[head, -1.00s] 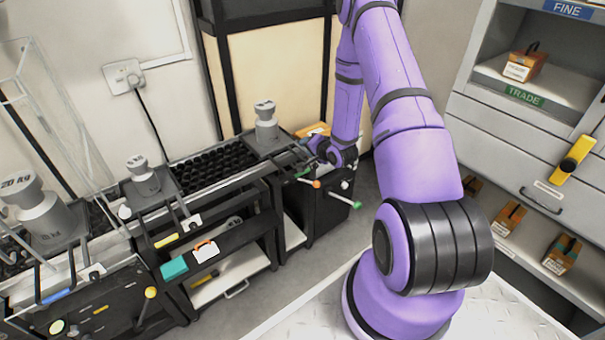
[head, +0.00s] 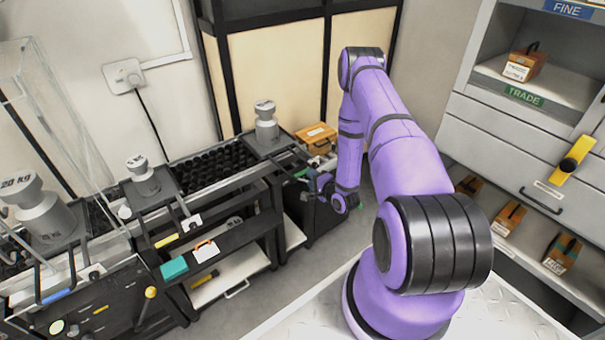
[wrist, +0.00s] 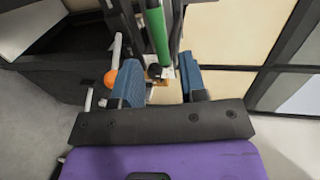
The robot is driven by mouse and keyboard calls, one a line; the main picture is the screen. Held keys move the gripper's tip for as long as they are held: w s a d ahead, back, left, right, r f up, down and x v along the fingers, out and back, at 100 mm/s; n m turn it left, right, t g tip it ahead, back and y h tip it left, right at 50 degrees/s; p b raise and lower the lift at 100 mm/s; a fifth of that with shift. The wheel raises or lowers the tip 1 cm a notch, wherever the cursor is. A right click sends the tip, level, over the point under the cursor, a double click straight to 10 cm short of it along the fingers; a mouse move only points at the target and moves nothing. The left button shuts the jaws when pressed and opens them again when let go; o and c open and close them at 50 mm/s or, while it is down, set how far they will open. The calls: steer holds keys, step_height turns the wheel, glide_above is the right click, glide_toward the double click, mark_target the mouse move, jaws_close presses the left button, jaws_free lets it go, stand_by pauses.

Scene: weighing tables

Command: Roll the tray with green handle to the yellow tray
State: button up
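The tray with the green handle (head: 284,146) is the rightmost one on the roller track and carries a grey weight (head: 266,128). Its green handle (wrist: 157,34) shows upright in the wrist view. My gripper (wrist: 162,80) has its two blue fingers apart, with the lower end of the green handle in the gap or just beyond it; I cannot tell which. In the head view my gripper (head: 318,182) is beside the right tray's front. The yellow tray (head: 181,188) is in the middle, with a smaller weight (head: 142,178) and a yellow grip (head: 166,240).
A 20 kg weight (head: 44,214) stands on the left tray, which has a blue grip (head: 55,296). Black rollers (head: 212,165) lie between the middle and right trays. An orange knob (wrist: 104,77) is close to my left finger. A wooden box (head: 316,137) sits behind.

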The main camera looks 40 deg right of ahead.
mark_target(303, 173)
steer(key=shift+x, duration=3.15)
jaws_close()
